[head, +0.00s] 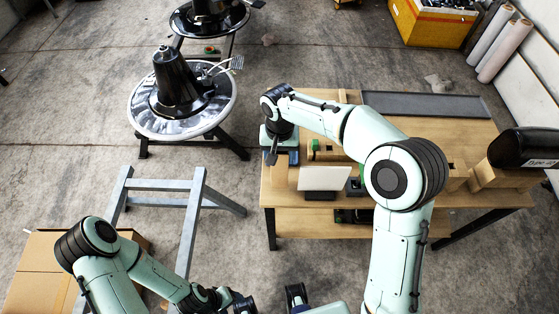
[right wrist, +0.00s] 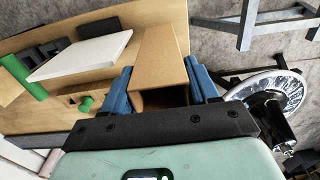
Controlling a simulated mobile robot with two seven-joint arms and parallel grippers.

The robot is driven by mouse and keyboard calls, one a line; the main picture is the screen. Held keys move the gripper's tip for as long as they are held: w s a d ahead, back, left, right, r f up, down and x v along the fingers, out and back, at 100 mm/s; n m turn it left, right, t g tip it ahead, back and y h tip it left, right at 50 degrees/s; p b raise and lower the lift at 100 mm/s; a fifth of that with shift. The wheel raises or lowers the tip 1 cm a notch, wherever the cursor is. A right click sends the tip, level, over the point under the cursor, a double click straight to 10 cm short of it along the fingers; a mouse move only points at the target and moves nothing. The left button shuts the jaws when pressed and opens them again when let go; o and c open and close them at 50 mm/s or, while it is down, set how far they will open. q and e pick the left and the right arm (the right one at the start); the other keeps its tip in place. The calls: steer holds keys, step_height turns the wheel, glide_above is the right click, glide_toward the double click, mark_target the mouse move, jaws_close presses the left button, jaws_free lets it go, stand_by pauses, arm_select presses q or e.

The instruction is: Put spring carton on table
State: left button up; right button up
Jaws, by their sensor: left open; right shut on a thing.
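The spring carton (right wrist: 163,62), a plain brown cardboard box with an open, dark end, is between the blue fingers of my right gripper (right wrist: 165,85). The right gripper is shut on it. In the head view the carton (head: 281,172) shows below my right gripper (head: 280,157), at the left end of the wooden table (head: 450,130). I cannot tell whether its underside touches the tabletop. The table also shows in the right wrist view (right wrist: 75,95). My left gripper (head: 297,296) is at the bottom edge of the head view, partly cut off, open and away from the table.
A white panel (head: 325,178) and a green part (head: 314,146) are close to the carton. A dark tray (head: 425,105) lies along the table's back.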

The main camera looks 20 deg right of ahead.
steer(key=shift+f, duration=1.6)
steer(key=shift+f, duration=0.15)
steer(key=o, duration=1.3)
steer(key=shift+o, duration=0.2)
steer(key=shift+r, duration=0.25)
step_height(320, 180, up, 12)
steer(key=p, duration=0.1)
